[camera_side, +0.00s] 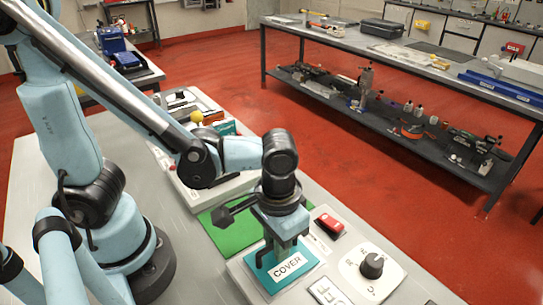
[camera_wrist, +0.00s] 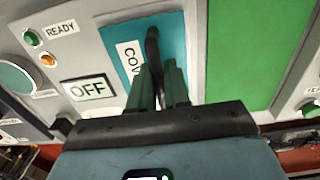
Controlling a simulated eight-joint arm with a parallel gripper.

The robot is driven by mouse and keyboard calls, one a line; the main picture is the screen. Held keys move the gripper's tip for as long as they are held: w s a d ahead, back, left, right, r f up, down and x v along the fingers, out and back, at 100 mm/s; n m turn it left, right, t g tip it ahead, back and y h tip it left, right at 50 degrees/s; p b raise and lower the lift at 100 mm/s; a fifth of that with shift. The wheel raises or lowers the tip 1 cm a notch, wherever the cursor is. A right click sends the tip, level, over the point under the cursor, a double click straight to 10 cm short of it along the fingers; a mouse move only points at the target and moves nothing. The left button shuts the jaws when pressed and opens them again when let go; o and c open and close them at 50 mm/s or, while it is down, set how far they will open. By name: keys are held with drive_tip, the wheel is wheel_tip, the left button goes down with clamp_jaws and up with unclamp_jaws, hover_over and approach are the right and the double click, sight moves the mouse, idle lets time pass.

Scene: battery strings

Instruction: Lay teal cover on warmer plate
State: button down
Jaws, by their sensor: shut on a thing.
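The teal cover (camera_side: 268,282), labelled COVER, is below my gripper (camera_side: 280,248) in the side view. It also shows in the wrist view (camera_wrist: 174,38), with a dark handle (camera_wrist: 152,45) across its top. My gripper (camera_wrist: 163,85) is shut on the cover's handle, and the cover looks level. It is low over or resting on the grey unit; I cannot tell which. No bare warmer plate is clearly identifiable, and the surface under the cover is hidden. A flat green panel (camera_side: 236,236) lies beside the cover and fills the right part of the wrist view (camera_wrist: 243,50).
A dark knob (camera_side: 372,264) on a white dial and a red switch (camera_side: 328,222) sit right of the cover. A display (camera_wrist: 91,88) reads OFF. A READY label (camera_wrist: 62,29) stands by green and orange lamps. Another grey unit (camera_side: 198,196) lies behind the green panel.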

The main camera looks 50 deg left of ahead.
drive_tip(key=shift+f, duration=0.25)
idle(0.7)
drive_tip(key=c, duration=1)
unclamp_jaws()
drive_tip(key=shift+r, duration=6)
drive_tip(key=shift+a, duration=0.1)
drive_tip(key=w+a+t, duration=0.2)
drive_tip(key=a, duration=0.2)
drive_tip(key=w+a+f+t, duration=0.1)
drive_tip(key=w+a+t, duration=0.1)
drive_tip(key=a, duration=0.3)
drive_tip(key=w+a+t, duration=0.2)
drive_tip(key=a+t, duration=0.1)
drive_tip(key=a, duration=0.2)
drive_tip(key=shift+f, duration=0.3)
